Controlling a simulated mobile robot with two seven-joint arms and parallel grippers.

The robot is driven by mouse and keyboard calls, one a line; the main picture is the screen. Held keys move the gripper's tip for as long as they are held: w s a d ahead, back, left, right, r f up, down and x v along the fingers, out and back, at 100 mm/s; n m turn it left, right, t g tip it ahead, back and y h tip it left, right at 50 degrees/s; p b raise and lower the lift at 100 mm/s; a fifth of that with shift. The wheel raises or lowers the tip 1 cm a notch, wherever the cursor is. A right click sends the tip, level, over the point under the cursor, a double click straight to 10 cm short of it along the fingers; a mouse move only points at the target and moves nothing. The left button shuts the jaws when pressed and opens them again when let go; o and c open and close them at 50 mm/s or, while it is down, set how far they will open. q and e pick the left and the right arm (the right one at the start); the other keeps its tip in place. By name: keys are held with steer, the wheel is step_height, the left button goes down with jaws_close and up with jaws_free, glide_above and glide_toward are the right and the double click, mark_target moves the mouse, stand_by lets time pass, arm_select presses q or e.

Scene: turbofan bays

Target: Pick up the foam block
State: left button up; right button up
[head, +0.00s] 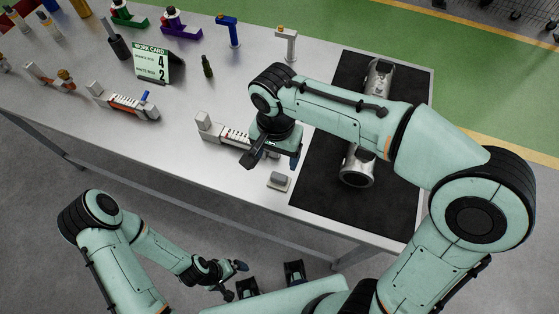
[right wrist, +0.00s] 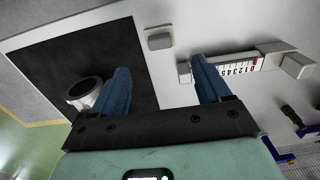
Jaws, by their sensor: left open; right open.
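A small grey block that looks like the foam block (head: 279,180) sits on the table near its front edge, just left of the black mat. It also shows in the right wrist view (right wrist: 158,38), beyond and between the fingertips. My right gripper (head: 273,160) is open and empty above the table, close to the block and apart from it. Its two blue fingers (right wrist: 160,66) are spread wide in the wrist view. My left gripper (head: 236,280) is open and empty, low in front of the table and away from the block.
A metal cylinder (head: 357,168) lies on the black mat (head: 320,180), partly behind my right arm. A caliper-like gauge (head: 207,125) is partly hidden by my right gripper. A work card (head: 151,62) and several tools stand further left and back.

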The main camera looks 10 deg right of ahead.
steer(key=b, duration=0.1)
glide_above(278, 179)
step_height(278, 179, down, 8)
steer(key=shift+s+a+r, duration=0.1)
steer(key=shift+s+a, duration=0.05)
steer(key=f, duration=0.5)
steer(key=shift+w+d+f, duration=0.2)
steer(key=shift+f, duration=0.1)
arm_select(q)
steer(key=shift+s+f, duration=0.45)
steer(key=shift+f, duration=0.25)
arm_select(e)
steer(key=c, duration=1.1)
steer(key=shift+o, duration=0.2)
steer(key=shift+r, duration=0.15)
arm_select(q)
steer(key=w+r+p, duration=0.2)
steer(key=r, duration=0.1)
steer(key=shift+r, duration=0.15)
arm_select(e)
step_height(278, 179, up, 20)
